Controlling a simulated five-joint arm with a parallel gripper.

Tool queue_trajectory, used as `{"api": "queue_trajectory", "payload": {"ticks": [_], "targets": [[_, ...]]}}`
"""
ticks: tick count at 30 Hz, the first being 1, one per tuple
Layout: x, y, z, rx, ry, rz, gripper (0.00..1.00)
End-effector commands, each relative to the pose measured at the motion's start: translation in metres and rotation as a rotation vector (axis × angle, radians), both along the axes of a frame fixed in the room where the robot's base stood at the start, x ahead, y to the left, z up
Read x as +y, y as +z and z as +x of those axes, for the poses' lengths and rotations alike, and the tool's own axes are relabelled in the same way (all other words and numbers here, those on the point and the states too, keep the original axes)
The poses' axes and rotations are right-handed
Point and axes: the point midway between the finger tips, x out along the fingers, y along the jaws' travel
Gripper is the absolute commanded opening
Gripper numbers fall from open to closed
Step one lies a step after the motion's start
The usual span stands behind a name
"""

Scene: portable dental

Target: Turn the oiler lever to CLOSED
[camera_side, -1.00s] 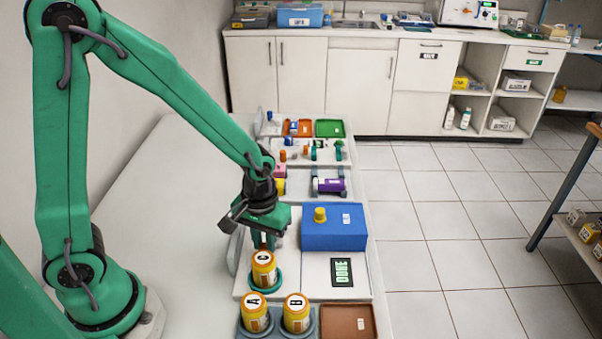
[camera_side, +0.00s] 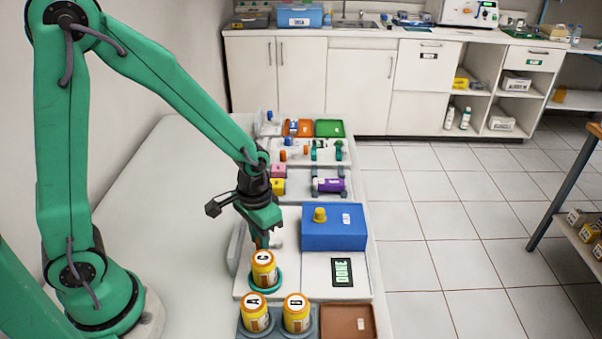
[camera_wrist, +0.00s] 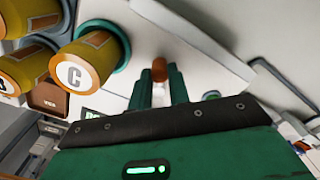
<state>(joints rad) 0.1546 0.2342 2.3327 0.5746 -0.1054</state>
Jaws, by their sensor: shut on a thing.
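In the wrist view, my gripper (camera_wrist: 159,78) has its two green fingers on either side of a small piece with an orange-brown end, which I take to be the oiler lever (camera_wrist: 159,68). The gripper is shut on it. In the side view my gripper (camera_side: 263,241) points down at the white panel (camera_side: 310,276), left of a blue box (camera_side: 345,229) with a yellow knob (camera_side: 320,214). The lever is hidden behind the fingers there, and its CLOSED mark cannot be made out. A display (camera_side: 342,271) with green letters lies on the panel.
A yellow jar C (camera_side: 264,266) stands just in front of my gripper. Jars A (camera_side: 255,314) and B (camera_side: 297,314) stand nearer the front, beside a brown tray (camera_side: 349,322). A purple-bodied item (camera_side: 329,185) lies behind. The bench is clear to the left.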

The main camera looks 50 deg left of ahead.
Motion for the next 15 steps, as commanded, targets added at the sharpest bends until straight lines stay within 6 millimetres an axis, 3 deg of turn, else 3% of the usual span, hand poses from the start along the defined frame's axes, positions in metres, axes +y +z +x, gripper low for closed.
{"api": "queue_trajectory", "payload": {"ticks": [15], "targets": [[0.014,0.000,0.008,0.001,-0.392,0.000,0.00]]}}
